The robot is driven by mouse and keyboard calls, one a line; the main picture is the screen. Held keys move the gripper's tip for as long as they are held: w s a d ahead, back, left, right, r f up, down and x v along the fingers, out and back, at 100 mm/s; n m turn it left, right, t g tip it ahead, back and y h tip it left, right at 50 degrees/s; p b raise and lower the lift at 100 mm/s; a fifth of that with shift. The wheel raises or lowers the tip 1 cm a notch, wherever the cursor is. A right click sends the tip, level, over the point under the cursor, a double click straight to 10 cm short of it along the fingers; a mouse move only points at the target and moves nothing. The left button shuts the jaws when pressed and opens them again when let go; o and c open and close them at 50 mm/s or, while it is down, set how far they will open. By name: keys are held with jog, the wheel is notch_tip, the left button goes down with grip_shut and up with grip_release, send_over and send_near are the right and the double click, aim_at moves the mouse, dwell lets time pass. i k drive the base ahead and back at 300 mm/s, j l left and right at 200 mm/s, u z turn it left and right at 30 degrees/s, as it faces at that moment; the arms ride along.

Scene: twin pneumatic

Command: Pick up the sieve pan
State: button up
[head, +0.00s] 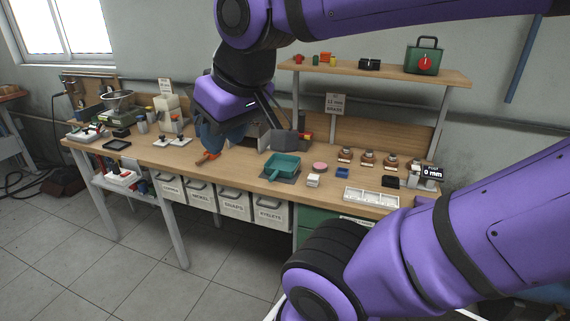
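The sieve pan appears to be the teal square pan (283,160) with a short handle towards the front. It sits on a dark mat or plate (292,178) near the middle of the workbench. My gripper (272,118) is behind and left of the pan, apart from it, below the purple wrist. Its dark fingers blend with grey items behind, so their opening and anything between them are unclear.
The wooden workbench (240,172) has a shelf (375,71) at the back. A blue item with an orange end (208,157) lies left of the pan. To the right are a pink disc (320,167), a small blue tray (342,173) and a white divided tray (371,197).

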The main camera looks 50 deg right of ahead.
aim_at(284, 166)
jog(key=i+z, duration=0.2)
jog(key=z, duration=0.3)
jog(key=i+j+z, duration=0.1)
jog(key=z, duration=0.35)
jog(key=i+j+z, duration=0.2)
jog(key=z, duration=0.3)
jog(key=i+z, duration=0.2)
jog(key=z, duration=0.2)
jog(key=i+j+z, duration=0.2)
jog(key=z, duration=0.15)
jog(key=i+j+z, duration=0.15)
jog(key=z, duration=0.25)
